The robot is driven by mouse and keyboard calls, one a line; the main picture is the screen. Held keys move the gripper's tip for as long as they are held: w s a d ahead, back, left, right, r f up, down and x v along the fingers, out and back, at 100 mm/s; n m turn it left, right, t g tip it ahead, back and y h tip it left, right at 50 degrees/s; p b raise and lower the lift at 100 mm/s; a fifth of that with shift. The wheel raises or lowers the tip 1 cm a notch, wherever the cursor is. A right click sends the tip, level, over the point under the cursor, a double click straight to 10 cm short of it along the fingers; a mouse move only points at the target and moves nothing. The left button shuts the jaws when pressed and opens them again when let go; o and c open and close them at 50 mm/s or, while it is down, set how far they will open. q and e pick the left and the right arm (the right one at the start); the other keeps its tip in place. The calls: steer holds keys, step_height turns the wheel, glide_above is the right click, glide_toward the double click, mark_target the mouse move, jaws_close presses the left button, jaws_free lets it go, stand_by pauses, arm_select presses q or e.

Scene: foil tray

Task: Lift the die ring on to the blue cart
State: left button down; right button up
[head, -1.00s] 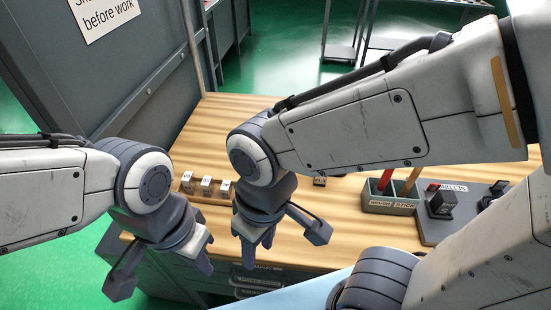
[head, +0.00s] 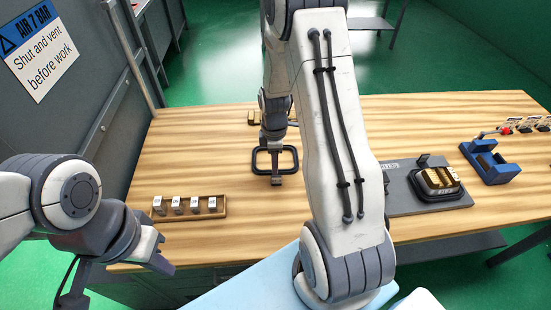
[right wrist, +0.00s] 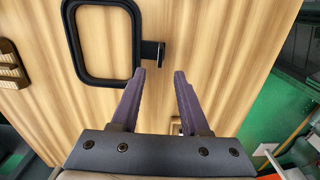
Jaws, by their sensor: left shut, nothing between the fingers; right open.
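The die ring, a black rounded frame (head: 288,152) with a small tab, lies flat on the wooden table. In the right wrist view the ring (right wrist: 138,32) is at upper left, its tab just ahead of the fingertips. My right gripper (head: 273,150) is over the ring, pointing down. The right wrist view shows that gripper (right wrist: 163,73) open and empty. My left gripper (head: 163,267) is shut and empty, off the table's near left edge. A light blue flat surface (head: 240,292) at the bottom seems to be the blue cart's top, partly hidden by my right arm.
A wooden tray (head: 220,211) of several small metal blocks stands left of the ring. A grey board (head: 410,203) with a brass-topped die and a blue fixture (head: 495,172) are to the right. The table's left is mostly clear.

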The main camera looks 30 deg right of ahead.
mark_target(277, 177)
step_height(277, 177, down, 3)
steer(key=shift+r, duration=0.2)
steer(key=f, duration=0.1)
steer(key=f+p, duration=0.2)
steer(key=shift+s+d+f, duration=0.25)
steer(key=shift+s+f, duration=0.05)
steer(key=shift+f, duration=0.75)
jaws_close()
steer(key=shift+w, duration=0.1)
stand_by(0.4)
